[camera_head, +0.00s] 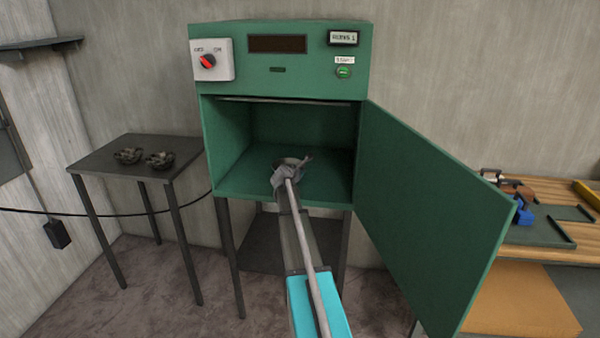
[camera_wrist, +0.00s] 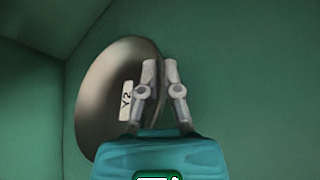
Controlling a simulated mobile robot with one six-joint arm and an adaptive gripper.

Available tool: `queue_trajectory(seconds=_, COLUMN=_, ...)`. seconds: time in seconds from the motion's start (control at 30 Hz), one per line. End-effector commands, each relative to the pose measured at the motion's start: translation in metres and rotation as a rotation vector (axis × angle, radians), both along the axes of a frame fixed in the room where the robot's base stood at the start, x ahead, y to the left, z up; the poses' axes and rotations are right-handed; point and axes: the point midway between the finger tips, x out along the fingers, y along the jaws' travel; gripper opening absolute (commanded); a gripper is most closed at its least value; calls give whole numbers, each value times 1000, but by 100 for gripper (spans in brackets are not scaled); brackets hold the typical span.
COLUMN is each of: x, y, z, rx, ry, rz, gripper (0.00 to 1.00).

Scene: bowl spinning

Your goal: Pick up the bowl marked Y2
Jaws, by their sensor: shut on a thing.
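The bowl marked Y2 (camera_wrist: 98,95) is a grey-brown metal bowl inside the green cabinet, and its white label (camera_wrist: 126,101) reads Y2 in the wrist view. My gripper (camera_wrist: 160,66) is shut on the bowl's right-hand wall, with one finger on the label side and the other beyond the rim. In the head view my gripper (camera_head: 293,170) reaches through the cabinet's open front, and the bowl (camera_head: 287,161) shows only in part behind it. I cannot tell whether the bowl touches the cabinet floor.
The green cabinet (camera_head: 225,150) has its door (camera_head: 430,210) swung open to the right. A red-knobbed switch (camera_head: 208,61) and a green button (camera_head: 344,72) are on its front. A dark table (camera_head: 110,150) with two small metal items stands left. A wooden workbench (camera_head: 525,300) stands right.

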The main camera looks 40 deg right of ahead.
Motion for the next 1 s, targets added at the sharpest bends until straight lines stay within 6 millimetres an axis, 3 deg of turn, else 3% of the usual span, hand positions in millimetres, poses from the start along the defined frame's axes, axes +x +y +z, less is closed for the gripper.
queue_trajectory(seconds=0.1, x=-1, y=0, z=17, rx=0, ry=0, rz=0, gripper=0)
queue_trajectory(seconds=0.6, x=-52, y=13, z=77, rx=0, ry=-1, rz=0, gripper=0)
queue_trajectory(seconds=0.8, x=-94, y=23, z=93, rx=0, ry=-1, rz=1, gripper=0)
queue_trajectory(seconds=1.0, x=-120, y=29, z=104, rx=0, ry=-1, rz=0, gripper=0)
